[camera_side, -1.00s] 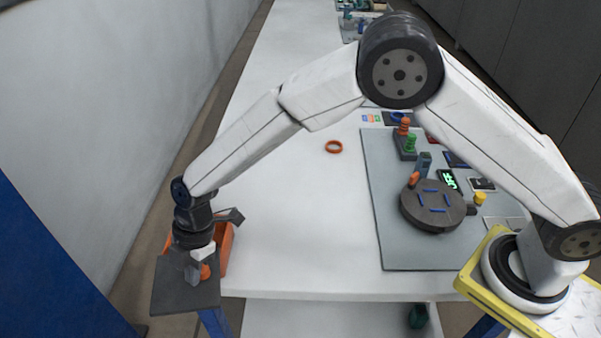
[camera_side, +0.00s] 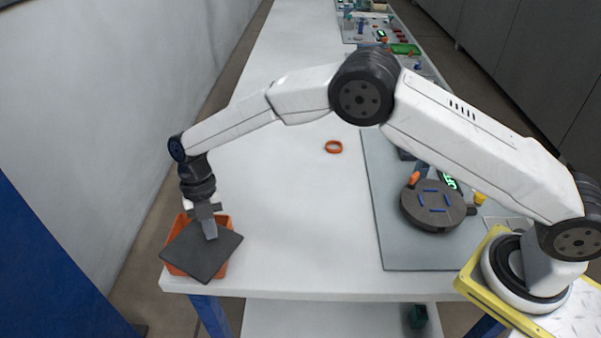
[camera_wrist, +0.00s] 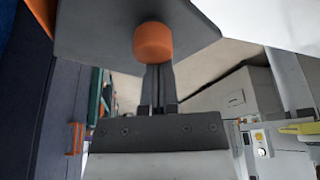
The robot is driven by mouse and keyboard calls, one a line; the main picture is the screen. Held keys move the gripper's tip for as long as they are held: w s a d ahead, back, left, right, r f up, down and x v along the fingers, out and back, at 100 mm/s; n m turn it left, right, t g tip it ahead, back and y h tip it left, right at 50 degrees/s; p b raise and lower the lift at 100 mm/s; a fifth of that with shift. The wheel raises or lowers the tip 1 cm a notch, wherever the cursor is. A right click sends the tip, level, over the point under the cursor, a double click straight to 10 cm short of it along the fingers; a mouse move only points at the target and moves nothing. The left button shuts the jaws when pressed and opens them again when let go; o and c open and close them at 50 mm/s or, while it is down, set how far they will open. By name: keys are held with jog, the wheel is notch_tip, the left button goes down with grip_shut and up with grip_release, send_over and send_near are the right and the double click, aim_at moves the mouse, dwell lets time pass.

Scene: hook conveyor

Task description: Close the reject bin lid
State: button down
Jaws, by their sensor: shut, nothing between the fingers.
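The reject bin (camera_side: 222,228) is an orange box at the table's near left corner. Its dark grey lid (camera_side: 198,256) lies over the bin's top, turned askew and looking somewhat tilted. Orange bin walls show behind it and below its near edge. My gripper (camera_side: 210,236) is shut and empty, pointing down with its fingertips at the lid's upper right part. In the wrist view the lid (camera_wrist: 95,30) fills the top, with an orange round knob (camera_wrist: 153,42) right by the shut fingers (camera_wrist: 158,85). The knob is hidden in the side view, and I cannot tell whether the fingers touch it.
A round dark turntable (camera_side: 433,206) with blue pegs stands on a grey mat (camera_side: 400,250) at right. The table between bin and mat is clear except for the ring.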

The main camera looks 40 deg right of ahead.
jog(key=shift+w+d, duration=0.2)
jog(key=shift+w, duration=0.4)
jog(key=shift+w+d, duration=0.2)
jog(key=shift+w, duration=1.75)
jog(key=shift+w+d, duration=0.1)
jog(key=shift+s, duration=0.2)
jog(key=shift+s, duration=1.8)
jog(key=shift+r, duration=0.25)
jog(key=a+v, duration=0.1)
jog(key=v, duration=0.8)
jog(key=shift+w+a+r, duration=0.15)
jog(key=shift+w+r, duration=0.1)
jog(key=shift+w, duration=0.05)
